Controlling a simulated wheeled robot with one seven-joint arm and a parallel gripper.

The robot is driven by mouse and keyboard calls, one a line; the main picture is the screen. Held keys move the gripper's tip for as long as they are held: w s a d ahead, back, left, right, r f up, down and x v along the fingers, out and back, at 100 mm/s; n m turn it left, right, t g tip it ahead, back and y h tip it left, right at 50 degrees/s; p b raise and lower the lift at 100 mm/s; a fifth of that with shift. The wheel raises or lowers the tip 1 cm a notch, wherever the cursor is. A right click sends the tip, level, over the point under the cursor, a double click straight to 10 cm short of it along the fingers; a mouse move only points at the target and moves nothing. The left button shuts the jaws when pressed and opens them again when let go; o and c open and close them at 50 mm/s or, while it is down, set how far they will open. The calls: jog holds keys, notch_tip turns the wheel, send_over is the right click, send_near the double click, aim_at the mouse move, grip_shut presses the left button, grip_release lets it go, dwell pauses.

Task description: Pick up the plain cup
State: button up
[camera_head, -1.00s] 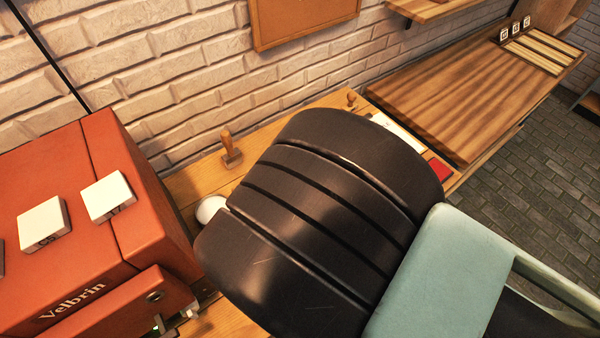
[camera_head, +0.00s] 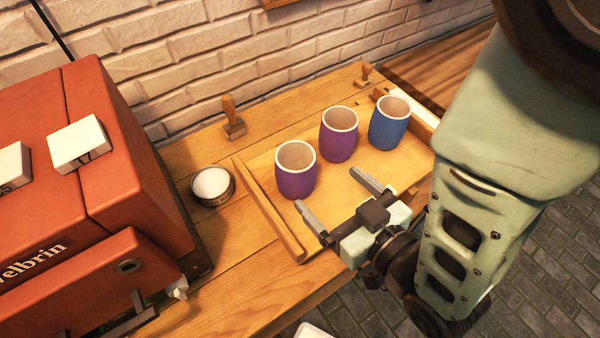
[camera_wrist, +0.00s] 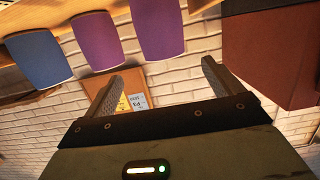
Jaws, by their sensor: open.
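Three cups stand upright on a wooden tray (camera_head: 268,212): a purple cup (camera_head: 296,178) nearest the tray's left rail, a second purple cup (camera_head: 337,140) in the middle, and a blue cup (camera_head: 388,127) at the right. All look undecorated on the sides I see; I cannot tell which is the plain cup. My gripper (camera_head: 328,189) is open and empty, on the near side of the cups, its fingers pointing towards the two purple ones. In the wrist view the blue cup (camera_wrist: 38,58) and both purple cups (camera_wrist: 97,41) show upside down beyond my gripper (camera_wrist: 161,74).
A red machine (camera_head: 110,150) stands at the left. A small dark tin with a white top (camera_head: 212,184) sits between it and the tray. A wooden stamp (camera_head: 233,121) stands by the brick wall. A white item lies beyond the blue cup. The tray's front is clear.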

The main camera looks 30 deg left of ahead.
aim_at(309, 170)
jog(key=shift+f+b+x, duration=0.2)
jog(key=shift+b+x, duration=1.55)
jog(key=shift+b, duration=2.1)
jog(key=shift+w+a+r+p, duration=0.1)
jog(key=shift+w+a+p, duration=0.25)
jog(key=shift+a+p, duration=0.4)
jog(key=shift+s+p+x, duration=0.2)
jog(key=shift+p+x, duration=0.9)
jog(key=shift+x, duration=1.9)
jog(key=shift+a, duration=0.1)
jog(key=c, duration=1.2)
